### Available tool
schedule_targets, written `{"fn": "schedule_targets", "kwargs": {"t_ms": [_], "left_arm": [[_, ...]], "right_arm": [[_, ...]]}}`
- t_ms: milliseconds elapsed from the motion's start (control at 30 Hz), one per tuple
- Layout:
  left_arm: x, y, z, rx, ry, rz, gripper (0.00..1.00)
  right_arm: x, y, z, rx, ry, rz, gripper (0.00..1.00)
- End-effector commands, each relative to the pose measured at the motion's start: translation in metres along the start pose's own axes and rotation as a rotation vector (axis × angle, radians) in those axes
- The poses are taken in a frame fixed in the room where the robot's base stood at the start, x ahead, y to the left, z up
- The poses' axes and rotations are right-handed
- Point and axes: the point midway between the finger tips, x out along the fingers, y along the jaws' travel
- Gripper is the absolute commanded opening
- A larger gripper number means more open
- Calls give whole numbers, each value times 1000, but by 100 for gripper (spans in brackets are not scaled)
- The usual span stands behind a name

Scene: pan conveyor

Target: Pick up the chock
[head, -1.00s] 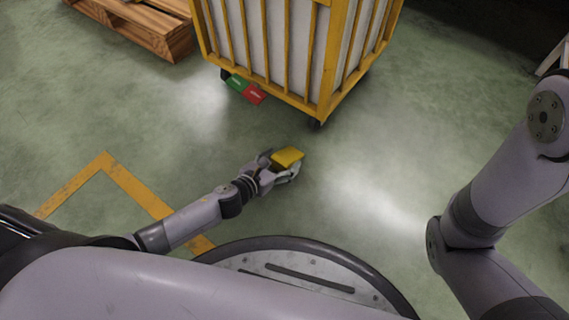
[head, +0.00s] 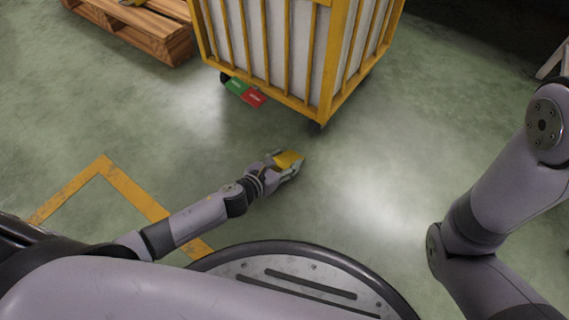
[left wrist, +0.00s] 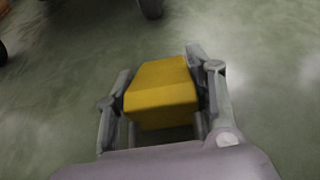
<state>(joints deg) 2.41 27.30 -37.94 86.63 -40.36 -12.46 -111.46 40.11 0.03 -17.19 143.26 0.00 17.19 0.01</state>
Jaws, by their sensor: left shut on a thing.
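The chock (head: 288,159) is a small yellow block. My left gripper (head: 285,170) is shut on it, with a finger on each side. In the left wrist view the chock (left wrist: 161,92) sits between the two fingers of the left gripper (left wrist: 165,95), its yellow top and near face showing. Floor shows around it, and I cannot tell how high it is above the floor. My right arm shows at the right of the head view, but its gripper is out of the picture.
A yellow-framed cart (head: 285,98) with white panels and dark wheels stands just beyond the gripper. A green and red tag (head: 246,92) is at its lower edge. A wooden pallet (head: 140,36) lies at the back left.

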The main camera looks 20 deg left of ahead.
Motion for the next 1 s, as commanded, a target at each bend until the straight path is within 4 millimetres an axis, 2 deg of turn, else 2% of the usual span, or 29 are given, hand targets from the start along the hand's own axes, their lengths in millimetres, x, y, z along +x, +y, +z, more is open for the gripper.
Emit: {"fn": "schedule_targets", "kwargs": {"t_ms": [367,733,867,1000], "left_arm": [[0,1,-1,1,1,1,11],[-2,1,6,2,-1,1,11],[-6,0,17,2,-1,0,11],[-15,0,36,3,-2,-1,11]], "right_arm": [[0,0,0,0,0,0,73],[5,1,2,0,-1,0,73],[14,3,5,0,-1,0,73],[32,7,12,0,-1,0,73]]}}
